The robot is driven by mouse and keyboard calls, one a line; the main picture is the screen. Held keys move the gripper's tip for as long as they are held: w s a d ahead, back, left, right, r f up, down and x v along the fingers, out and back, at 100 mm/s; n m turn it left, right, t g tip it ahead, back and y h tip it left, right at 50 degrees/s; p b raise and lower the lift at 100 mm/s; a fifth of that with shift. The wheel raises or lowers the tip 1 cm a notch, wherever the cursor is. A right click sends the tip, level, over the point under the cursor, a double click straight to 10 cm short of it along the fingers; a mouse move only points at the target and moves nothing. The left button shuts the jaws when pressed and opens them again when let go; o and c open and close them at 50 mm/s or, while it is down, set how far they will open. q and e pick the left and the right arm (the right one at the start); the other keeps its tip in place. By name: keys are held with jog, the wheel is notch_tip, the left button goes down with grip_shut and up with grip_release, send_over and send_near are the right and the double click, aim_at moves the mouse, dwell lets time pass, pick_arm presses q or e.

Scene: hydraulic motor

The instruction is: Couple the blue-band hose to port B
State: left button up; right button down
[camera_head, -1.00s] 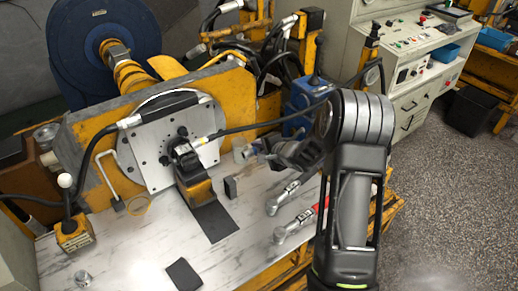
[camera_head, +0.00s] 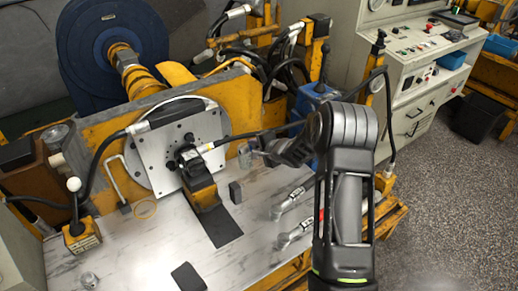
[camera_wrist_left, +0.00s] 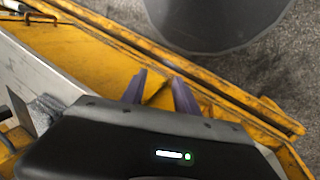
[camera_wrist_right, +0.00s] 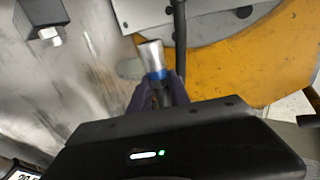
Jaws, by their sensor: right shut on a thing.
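My right gripper (camera_head: 262,150) is shut on the blue-band hose end, a silver metal fitting (camera_wrist_right: 152,58) with a blue band (camera_wrist_right: 157,75). It points away from the gripper, toward the mounting plate. In the head view the fitting (camera_head: 244,154) is in the air, apart from and right of the black motor body (camera_head: 188,160) on the square metal plate (camera_head: 146,153). A yellow-banded hose end (camera_head: 207,147) sits at the motor. I cannot read port labels or make out port B. My left gripper (camera_wrist_left: 158,90) shows only in its wrist view, with fingers apart and empty.
On the bench (camera_head: 150,245) are a small dark block (camera_head: 235,192), a flat black pad (camera_head: 188,277) and two silver tools (camera_head: 292,203) (camera_head: 294,236). A black hose (camera_head: 245,137) runs behind my right gripper. A yellow frame (camera_head: 90,150) stands behind the plate.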

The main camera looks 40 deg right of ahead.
aim_at(241, 150)
jog(key=shift+w+p, duration=0.4)
jog(key=shift+w, duration=0.75)
jog(key=a+b, duration=0.3)
jog(key=a, duration=0.2)
jog(key=shift+a+f+b, duration=0.1)
jog(key=shift+a+b, duration=0.05)
jog(key=shift+b, duration=0.25)
jog(key=a+b, duration=0.4)
jog(key=a, duration=0.1)
jog(key=shift+w, duration=0.1)
jog(key=shift+a+b, duration=0.3)
jog(key=shift+b, duration=0.3)
jog(key=shift+a+b, duration=0.7)
jog(key=shift+a, duration=0.1)
dwell(0.6)
